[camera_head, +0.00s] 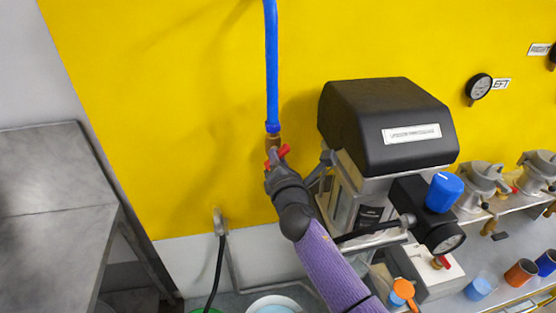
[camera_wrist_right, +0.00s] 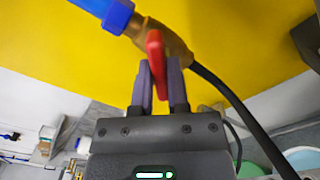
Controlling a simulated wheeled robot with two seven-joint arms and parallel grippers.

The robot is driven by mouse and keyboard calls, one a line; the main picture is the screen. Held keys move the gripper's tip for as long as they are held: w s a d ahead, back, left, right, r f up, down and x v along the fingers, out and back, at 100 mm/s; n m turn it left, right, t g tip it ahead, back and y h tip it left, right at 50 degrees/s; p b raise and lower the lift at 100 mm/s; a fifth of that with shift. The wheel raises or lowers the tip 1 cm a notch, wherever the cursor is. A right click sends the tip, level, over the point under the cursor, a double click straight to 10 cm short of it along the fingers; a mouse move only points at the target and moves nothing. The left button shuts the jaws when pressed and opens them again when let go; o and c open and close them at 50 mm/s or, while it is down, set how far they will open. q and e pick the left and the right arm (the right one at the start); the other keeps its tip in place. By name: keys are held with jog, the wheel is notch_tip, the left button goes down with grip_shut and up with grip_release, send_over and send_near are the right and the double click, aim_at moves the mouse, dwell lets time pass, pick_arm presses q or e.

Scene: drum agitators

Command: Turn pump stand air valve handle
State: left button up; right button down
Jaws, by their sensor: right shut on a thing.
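The air valve is a brass fitting (camera_wrist_right: 172,48) under a blue hose (camera_head: 271,70), in front of the yellow wall. Its red handle (camera_head: 284,151) shows at my right gripper (camera_head: 272,163) in the head view. In the right wrist view the red handle (camera_wrist_right: 155,52) stands between the purple fingers of my right gripper (camera_wrist_right: 162,78), which is shut on it. The brass body and a black hose lie just behind the fingers. In the head view the gripper hides part of the valve. My left gripper is in neither view.
A pump unit with a black cover (camera_head: 385,125), a blue knob (camera_head: 444,192) and a gauge stands close to the right of my right arm. A grey metal cabinet (camera_head: 55,190) is at the left. Cups and metal drum parts are on the bench at the right.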

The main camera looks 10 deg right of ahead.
jog(key=m+b, duration=0.1)
jog(key=m, duration=0.7)
jog(key=shift+m, duration=0.6)
jog(key=c, duration=0.6)
grip_release()
jog(key=s, duration=1)
